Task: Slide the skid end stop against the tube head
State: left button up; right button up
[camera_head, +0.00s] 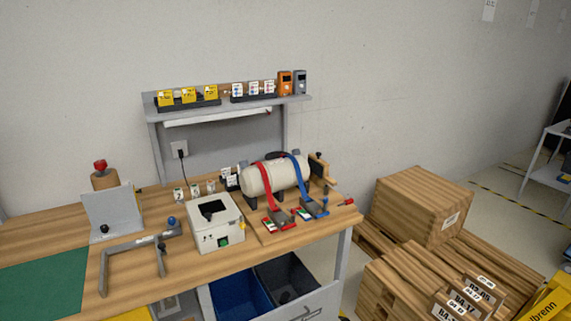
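A cream tube (258,180) lies on its side on a skid on the wooden workbench (180,268). A red strap (268,190) and a blue strap (303,180) run over it, each down to a ratchet in front. A wooden block with a dark knob, seemingly the skid end stop (321,170), stands at the tube's right end. It is small here, and I cannot tell whether it touches the tube head. Neither of my grippers is in view.
A white box (215,224) stands left of the tube. A grey angle plate (112,212) and a grey bracket frame (135,248) are farther left. A red-handled tool (346,202) lies near the bench's right edge. Wooden crates (420,205) stand on the floor to the right.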

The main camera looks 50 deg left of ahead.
aim_at(319, 169)
jog(key=u, duration=1.45)
jog(key=i+l+z, duration=0.1)
jog(key=i, duration=0.25)
jog(key=i+l+z, duration=0.15)
jog(key=i, duration=0.25)
